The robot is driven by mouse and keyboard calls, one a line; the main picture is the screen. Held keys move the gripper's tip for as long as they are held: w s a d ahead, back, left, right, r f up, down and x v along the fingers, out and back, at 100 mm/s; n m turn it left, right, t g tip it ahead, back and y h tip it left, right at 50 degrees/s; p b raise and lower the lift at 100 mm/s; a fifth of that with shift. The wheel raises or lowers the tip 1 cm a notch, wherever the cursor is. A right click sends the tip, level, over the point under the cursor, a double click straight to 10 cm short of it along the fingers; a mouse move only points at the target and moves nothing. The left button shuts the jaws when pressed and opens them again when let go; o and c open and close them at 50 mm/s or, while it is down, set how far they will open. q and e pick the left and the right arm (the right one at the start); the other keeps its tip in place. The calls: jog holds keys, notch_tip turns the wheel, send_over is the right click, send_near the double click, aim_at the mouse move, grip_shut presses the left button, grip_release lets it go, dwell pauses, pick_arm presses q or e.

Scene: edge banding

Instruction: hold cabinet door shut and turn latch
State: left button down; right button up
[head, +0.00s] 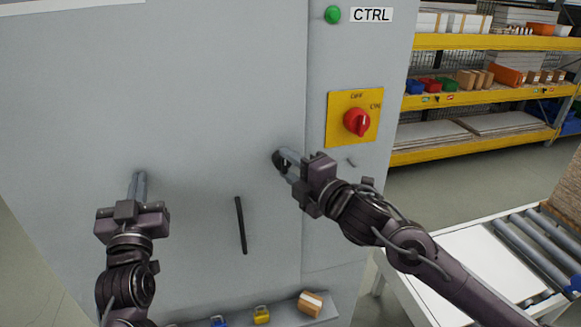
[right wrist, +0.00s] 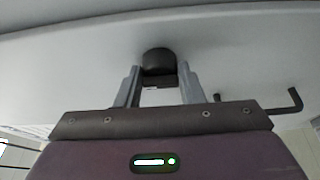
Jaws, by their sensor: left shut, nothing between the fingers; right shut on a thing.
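The grey cabinet door (head: 190,100) fills the left and middle of the head view and looks flush with its frame at the seam. My left gripper (head: 139,177) is shut and empty, its fingertips at the door face; I cannot tell whether they touch. My right gripper (head: 284,160) is shut on the black latch (head: 277,157) near the door's right edge. In the right wrist view the latch (right wrist: 158,62) sits between the two fingers, its lower part hidden. A black bar handle (head: 241,225) stands on the door between my grippers.
A red rotary switch (head: 357,122) on a yellow plate and a green button (head: 333,14) are right of the door. A roller conveyor (head: 535,250) and shelving (head: 480,95) stand at right.

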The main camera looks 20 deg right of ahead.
jog(key=shift+r, duration=0.25)
jog(key=o, duration=0.6)
jog(key=shift+c, duration=0.2)
jog(key=o, duration=0.4)
jog(key=shift+d+f, duration=0.1)
jog(key=shift+v, duration=6.15)
